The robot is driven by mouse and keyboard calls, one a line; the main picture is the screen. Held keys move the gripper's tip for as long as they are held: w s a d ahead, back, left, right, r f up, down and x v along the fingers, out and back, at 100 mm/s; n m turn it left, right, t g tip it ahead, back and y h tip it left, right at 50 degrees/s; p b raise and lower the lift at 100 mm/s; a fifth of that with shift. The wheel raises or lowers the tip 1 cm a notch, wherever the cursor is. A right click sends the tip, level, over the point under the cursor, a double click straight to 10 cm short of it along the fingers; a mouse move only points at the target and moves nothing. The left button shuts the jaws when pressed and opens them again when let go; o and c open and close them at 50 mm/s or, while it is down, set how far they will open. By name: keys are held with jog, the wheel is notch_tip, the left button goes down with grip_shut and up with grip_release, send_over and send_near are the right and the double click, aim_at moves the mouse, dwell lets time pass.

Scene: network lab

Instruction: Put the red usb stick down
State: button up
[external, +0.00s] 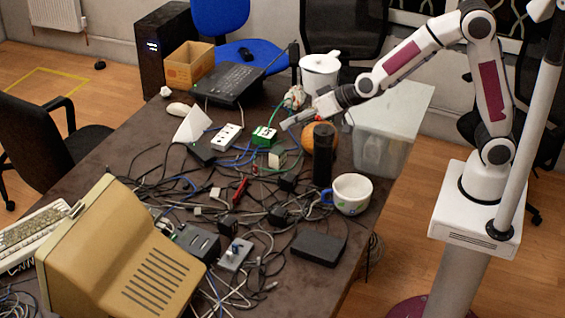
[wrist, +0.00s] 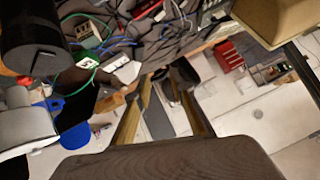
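A slim red object (external: 240,191), possibly the red usb stick, lies among black cables on the table in the external view. It is too small to identify for certain. My gripper (external: 288,122) is up and to the right of it, apart from it, above the back part of the table near the orange round object. In the wrist view the two fingers of my gripper (wrist: 160,82) stand apart. No red stick shows between them, so the gripper looks open and empty.
The brown table (external: 130,150) is crowded with tangled cables, adapters and sockets. A black cylinder (external: 323,155), a white mug (external: 352,194) and an orange round object (external: 309,139) stand near my gripper. A translucent bin (external: 385,140) is to the right.

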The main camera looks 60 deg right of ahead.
jog(key=s+d+r+n+g+y, duration=0.1)
jog(key=s+d+r, duration=0.2)
jog(key=s+r, duration=0.35)
jog(key=s+d+g+h, duration=0.1)
jog(key=s+d, duration=0.3)
jog(key=s, duration=0.5)
jog(key=s+d+n+g, duration=0.1)
jog(key=s+d, duration=0.3)
jog(key=s, duration=0.6)
jog(key=s+d+g+h, duration=0.1)
jog(key=s+d, duration=0.3)
jog(key=s, duration=0.6)
jog(key=shift+s+g+h, duration=0.25)
jog(key=shift+g+h, duration=0.05)
jog(key=shift+g, duration=0.2)
jog(key=shift+f, duration=0.1)
dwell(3.9)
